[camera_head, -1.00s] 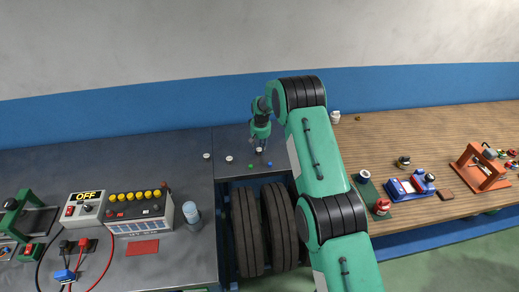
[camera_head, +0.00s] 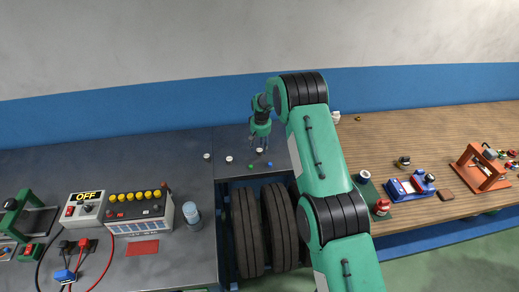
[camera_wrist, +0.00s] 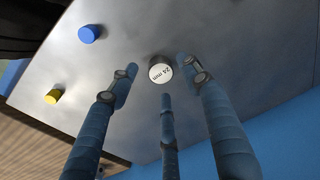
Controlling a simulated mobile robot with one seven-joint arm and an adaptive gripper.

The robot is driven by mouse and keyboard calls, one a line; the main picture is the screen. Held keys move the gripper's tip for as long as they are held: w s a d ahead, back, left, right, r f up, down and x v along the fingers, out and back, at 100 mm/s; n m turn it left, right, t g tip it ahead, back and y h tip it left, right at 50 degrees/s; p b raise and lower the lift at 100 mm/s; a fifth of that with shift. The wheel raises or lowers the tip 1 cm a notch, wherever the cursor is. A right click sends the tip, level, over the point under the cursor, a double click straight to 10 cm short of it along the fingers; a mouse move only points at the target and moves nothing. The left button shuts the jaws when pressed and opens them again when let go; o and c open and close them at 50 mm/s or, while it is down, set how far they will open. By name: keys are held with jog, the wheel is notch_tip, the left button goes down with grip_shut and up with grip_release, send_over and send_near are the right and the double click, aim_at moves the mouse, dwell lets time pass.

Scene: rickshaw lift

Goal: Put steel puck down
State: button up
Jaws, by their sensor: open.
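The steel puck (camera_head: 259,150) has a white top and stands on the grey metal surface below my gripper (camera_head: 260,138). In the wrist view the puck (camera_wrist: 160,69) shows its dark side and a white face with printing that seems to read 24 mm. The three fingers of my gripper (camera_wrist: 162,82) are open around the near side of the puck, with visible gaps to it. Whether any fingertip touches it is hard to tell.
Two white-topped pucks (camera_head: 229,159) (camera_head: 207,156) stand to the left. A green piece (camera_head: 250,166) and a blue piece (camera_head: 269,164) lie nearer. Tyres (camera_head: 262,230) stand below the front edge.

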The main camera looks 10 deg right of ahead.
notch_tip(320, 180, up, 10)
jog(key=s, duration=0.1)
dwell(0.4)
jog(key=shift+d+r, duration=0.1)
dwell(0.6)
notch_tip(320, 180, up, 21)
jog(key=t, duration=0.1)
send_over(260, 152)
jog(key=s+d, duration=0.2)
jog(key=s, duration=0.9)
jog(key=s+d+r+t, duration=0.1)
jog(key=s+r, duration=1.3)
jog(key=s, duration=0.2)
jog(key=s+d+r+t, duration=0.1)
jog(key=s+r, duration=0.2)
jog(key=s, duration=0.6)
jog(key=s+r, duration=0.3)
jog(key=s, duration=0.5)
jog(key=s+f, duration=0.2)
jog(key=s, duration=0.7)
jog(key=s+f+m+t, duration=0.1)
jog(key=s+f, duration=0.1)
jog(key=s, duration=0.8)
jog(key=shift+d, duration=0.45)
